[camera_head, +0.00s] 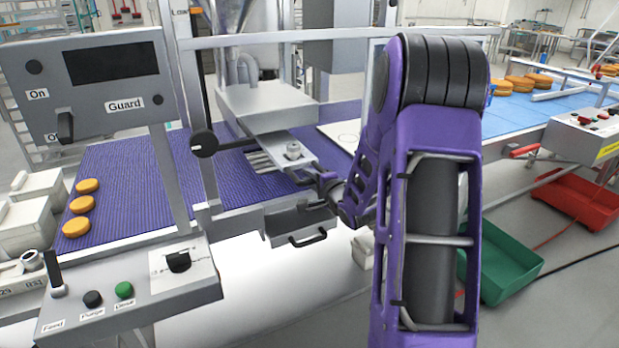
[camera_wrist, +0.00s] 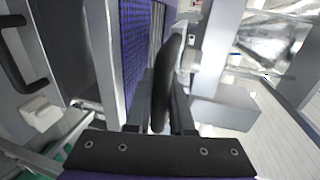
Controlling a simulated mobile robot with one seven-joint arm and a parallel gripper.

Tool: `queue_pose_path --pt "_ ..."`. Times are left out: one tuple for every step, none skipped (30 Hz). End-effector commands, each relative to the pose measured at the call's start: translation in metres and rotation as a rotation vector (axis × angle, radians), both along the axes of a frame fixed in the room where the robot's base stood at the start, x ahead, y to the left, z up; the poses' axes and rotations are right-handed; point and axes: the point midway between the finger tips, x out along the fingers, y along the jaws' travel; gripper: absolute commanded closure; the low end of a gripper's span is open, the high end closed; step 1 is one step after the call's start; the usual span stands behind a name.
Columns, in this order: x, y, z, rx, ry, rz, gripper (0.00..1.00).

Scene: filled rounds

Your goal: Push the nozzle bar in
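The nozzle bar is the grey plate (camera_head: 284,147) with a row of light nozzles under the depositor head, over the purple belt. A small round knob sits on top of it. My gripper (camera_head: 324,181) is at the bar's near right end, with its fingertips small and dark there. In the wrist view, my gripper (camera_wrist: 165,100) has a dark rounded upright piece (camera_wrist: 172,60) between its two dark fingers. That piece looks like a handle, but whether the fingers press on it cannot be told. My arm hides what lies right of the bar.
A drawer with a black handle (camera_head: 308,239) is just below my gripper. A black knob on a rod (camera_head: 204,143) stands left of the bar. The control panel (camera_head: 132,285) is at front left. A green crate (camera_head: 510,262) and red crate (camera_head: 580,200) lie on the floor.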

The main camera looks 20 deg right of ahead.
Motion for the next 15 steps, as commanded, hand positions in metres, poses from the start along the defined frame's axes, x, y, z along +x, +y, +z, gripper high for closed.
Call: queue_pose_path --pt "-0.0001 0.0000 0.0000 0.000 0.000 0.000 0.90" --pt "-0.0001 0.0000 0.0000 0.000 0.000 0.000 0.95" --pt "-0.0001 0.0000 0.0000 0.000 0.000 0.000 1.00" --pt "-0.0001 0.0000 0.0000 0.000 0.000 0.000 1.00" --pt "-0.0002 0.0000 0.0000 0.000 0.000 0.000 1.00" --pt "-0.0002 0.0000 0.0000 0.000 0.000 0.000 1.00" --pt "-0.0002 0.0000 -0.0001 0.000 0.000 0.000 1.00" --pt "-0.0002 0.0000 -0.0001 0.000 0.000 0.000 1.00" --pt "-0.0002 0.0000 -0.0001 0.000 0.000 0.000 1.00" --pt "-0.0002 0.0000 -0.0001 0.000 0.000 0.000 1.00" --pt "-0.0002 0.0000 -0.0001 0.000 0.000 0.000 1.00" --pt "-0.0002 0.0001 -0.0001 0.000 0.000 0.000 1.00" --pt "-0.0002 0.0001 -0.0002 0.000 0.000 0.000 1.00" --pt "-0.0002 0.0001 -0.0002 0.000 0.000 0.000 1.00" --pt "-0.0002 0.0001 -0.0002 0.000 0.000 0.000 1.00"
